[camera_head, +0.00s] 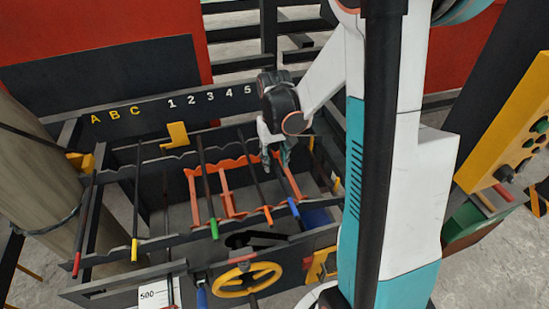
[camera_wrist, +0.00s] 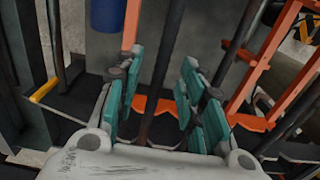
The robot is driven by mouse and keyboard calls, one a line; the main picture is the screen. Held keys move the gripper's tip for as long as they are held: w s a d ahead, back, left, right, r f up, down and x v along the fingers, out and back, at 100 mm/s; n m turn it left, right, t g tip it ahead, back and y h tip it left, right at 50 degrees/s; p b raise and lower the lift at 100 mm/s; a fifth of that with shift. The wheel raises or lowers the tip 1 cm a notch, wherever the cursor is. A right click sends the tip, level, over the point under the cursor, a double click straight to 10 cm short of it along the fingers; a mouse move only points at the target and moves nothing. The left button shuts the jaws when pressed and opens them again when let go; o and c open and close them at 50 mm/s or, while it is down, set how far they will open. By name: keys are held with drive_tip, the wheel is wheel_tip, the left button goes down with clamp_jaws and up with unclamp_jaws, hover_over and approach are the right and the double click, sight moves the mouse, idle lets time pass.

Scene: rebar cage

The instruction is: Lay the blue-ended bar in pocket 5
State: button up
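The blue-ended bar (camera_head: 294,208) is the rightmost bar on the rack. Its blue end sticks out over the front rail, and its far part is hidden behind my gripper. Pocket 5 is marked by a white 5 (camera_head: 248,89) on the back board; the pocket itself is hard to make out, and I cannot tell whether the bar is seated in it. My gripper (camera_head: 276,160) points down over this bar. In the wrist view my gripper (camera_wrist: 160,95) is open, with a dark bar (camera_wrist: 160,75) between its teal pads and visible gaps on both sides.
An orange-ended bar (camera_head: 267,214) lies just left, then green-ended (camera_head: 214,229), yellow-ended (camera_head: 134,250) and red-ended (camera_head: 76,264) bars. Orange frame pieces (camera_head: 227,203) stand below the bars. A yellow handwheel (camera_head: 247,279) is in front, and a yellow panel (camera_head: 507,125) stands right.

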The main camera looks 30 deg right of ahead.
wheel_tip(320, 180, up, 12)
idle(0.7)
idle(0.4)
